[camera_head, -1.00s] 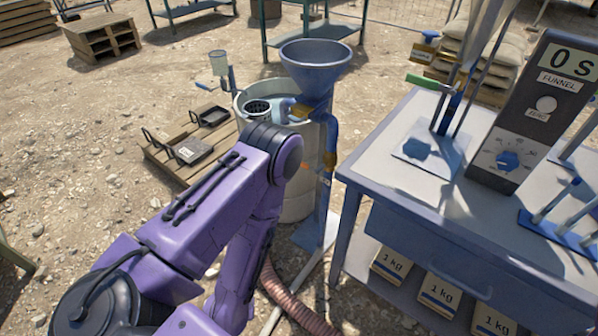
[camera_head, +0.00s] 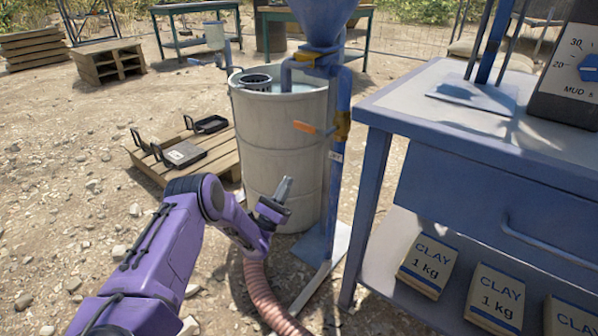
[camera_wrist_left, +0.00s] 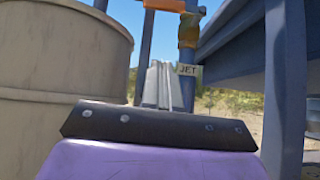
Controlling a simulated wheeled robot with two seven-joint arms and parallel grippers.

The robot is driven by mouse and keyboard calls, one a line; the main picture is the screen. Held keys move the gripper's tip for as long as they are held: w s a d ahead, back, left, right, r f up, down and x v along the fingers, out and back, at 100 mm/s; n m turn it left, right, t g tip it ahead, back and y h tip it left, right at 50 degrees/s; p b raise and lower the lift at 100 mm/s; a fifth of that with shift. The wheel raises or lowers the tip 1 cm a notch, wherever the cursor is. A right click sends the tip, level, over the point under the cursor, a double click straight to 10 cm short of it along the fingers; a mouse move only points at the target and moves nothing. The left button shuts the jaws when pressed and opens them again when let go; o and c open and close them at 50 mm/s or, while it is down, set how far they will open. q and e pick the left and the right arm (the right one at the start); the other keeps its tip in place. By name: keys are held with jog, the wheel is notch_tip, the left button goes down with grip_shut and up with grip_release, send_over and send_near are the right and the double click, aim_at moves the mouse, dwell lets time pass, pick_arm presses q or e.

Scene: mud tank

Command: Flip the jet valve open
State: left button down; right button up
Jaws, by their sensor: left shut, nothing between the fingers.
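The jet valve has a brass body (camera_head: 343,126) on the upright blue pipe (camera_head: 338,185). Its orange handle (camera_head: 304,127) sticks out left, across the pipe, over the drum's front. A JET tag (camera_head: 335,156) hangs below the valve. In the left wrist view the orange handle (camera_wrist_left: 165,4) is cut by the top edge, above the JET tag (camera_wrist_left: 189,70). My left gripper (camera_head: 285,184) is shut and empty, pointing up, below the handle and apart from it. Its closed fingers (camera_wrist_left: 160,80) show in the left wrist view. My right gripper is not in view.
The grey drum (camera_head: 265,145) stands behind my left gripper. The blue workbench (camera_head: 400,95) with clay bags on its shelf stands close at right. A pink hose (camera_head: 262,290) runs along the ground. A pallet (camera_head: 190,165) with trays lies left of the drum.

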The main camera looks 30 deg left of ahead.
aim_at(311, 130)
pick_arm(q)
jog(key=shift+a+r+h, duration=0.2)
jog(key=shift+r+h, duration=0.05)
jog(key=shift+h, duration=0.05)
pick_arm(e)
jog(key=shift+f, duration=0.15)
pick_arm(q)
jog(key=shift+r, duration=0.1)
jog(key=s+r+x, duration=0.2)
jog(key=x, duration=1)
jog(key=shift+w+r, duration=0.15)
jog(key=shift+r, duration=0.1)
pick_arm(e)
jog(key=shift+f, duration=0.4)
